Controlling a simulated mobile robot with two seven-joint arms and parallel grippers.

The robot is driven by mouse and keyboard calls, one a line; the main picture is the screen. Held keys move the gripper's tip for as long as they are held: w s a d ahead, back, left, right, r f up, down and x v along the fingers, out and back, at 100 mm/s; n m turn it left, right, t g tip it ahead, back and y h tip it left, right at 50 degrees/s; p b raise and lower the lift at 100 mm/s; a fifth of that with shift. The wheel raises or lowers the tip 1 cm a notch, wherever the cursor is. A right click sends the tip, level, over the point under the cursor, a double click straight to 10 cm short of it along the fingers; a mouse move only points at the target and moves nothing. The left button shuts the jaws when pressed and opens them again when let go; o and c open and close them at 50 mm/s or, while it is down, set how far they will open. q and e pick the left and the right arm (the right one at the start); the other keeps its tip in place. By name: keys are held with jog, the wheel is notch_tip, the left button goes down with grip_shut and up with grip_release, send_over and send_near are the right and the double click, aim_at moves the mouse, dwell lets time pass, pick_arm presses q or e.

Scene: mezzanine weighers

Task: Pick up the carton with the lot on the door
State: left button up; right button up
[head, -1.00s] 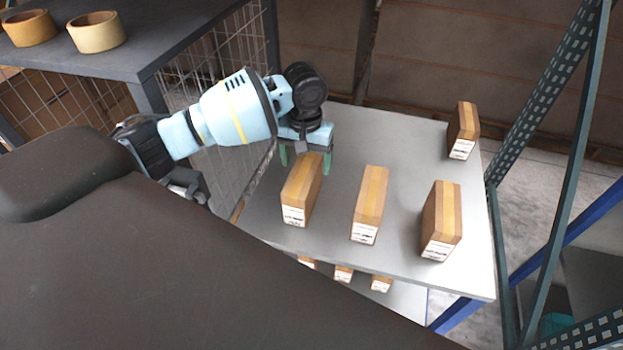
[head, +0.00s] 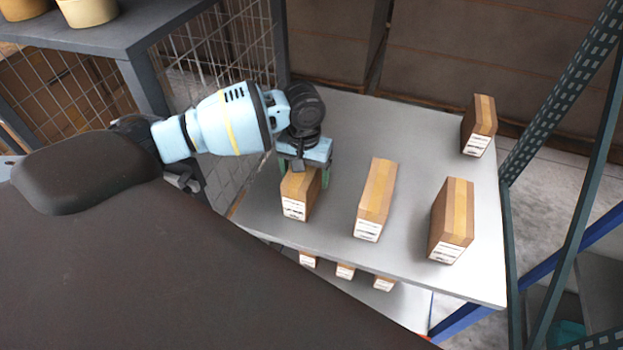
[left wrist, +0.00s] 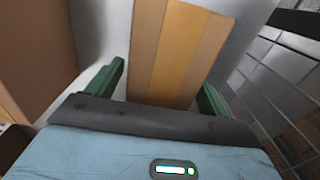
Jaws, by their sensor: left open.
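Several brown cartons with tan tape and white printed labels stand on the grey shelf top (head: 405,135). The leftmost carton (head: 297,205) is under my left gripper (head: 304,178). The gripper is open, with one green finger on either side of that carton. In the left wrist view the taped carton top (left wrist: 172,55) lies between the green fingers of the gripper (left wrist: 160,85). Other cartons are the middle one (head: 374,200), the right one (head: 452,220) and the far right one (head: 478,125). The label print is too small to read. My right gripper is not in view.
Smaller-looking cartons (head: 345,270) stand on a lower shelf. A wire mesh panel (head: 225,60) and a dark table (head: 130,35) with tape rolls (head: 88,10) are at the left. A perforated metal upright (head: 565,85) stands at the right.

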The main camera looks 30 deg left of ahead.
pick_arm(q)
jog(key=shift+f, duration=0.4)
jog(key=shift+r, duration=0.15)
jog(key=shift+w, duration=0.1)
jog(key=c, duration=1.4)
jog(key=shift+r, duration=0.1)
